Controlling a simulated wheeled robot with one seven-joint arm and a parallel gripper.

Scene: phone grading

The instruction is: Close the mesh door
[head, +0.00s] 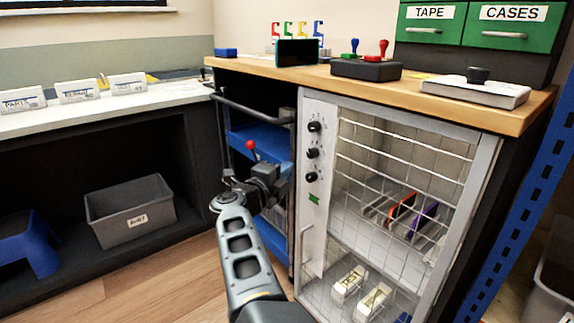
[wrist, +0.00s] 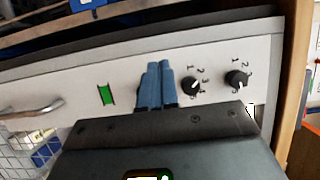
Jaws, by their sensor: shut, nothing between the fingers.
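The mesh door (head: 395,180) is on the front of the cabinet under the wooden worktop, with wire mesh in a grey frame. A white panel (head: 314,205) along its left side carries black knobs, a green switch and a metal handle (head: 304,248). It looks about in line with the cabinet front; I cannot tell whether it is fully shut. My gripper (head: 280,182) is at the panel's left side. In the wrist view my gripper's blue fingers (wrist: 154,68) are together and empty, in front of the panel, between the green switch (wrist: 107,95) and a knob (wrist: 195,86). Contact is unclear.
Phones in a rack and white items show behind the mesh. A dark rail (head: 250,112) and blue shelves (head: 262,145) are left of the door. A grey bin (head: 130,212) and blue stool (head: 28,245) stand under the left bench. A blue upright (head: 530,190) is at right.

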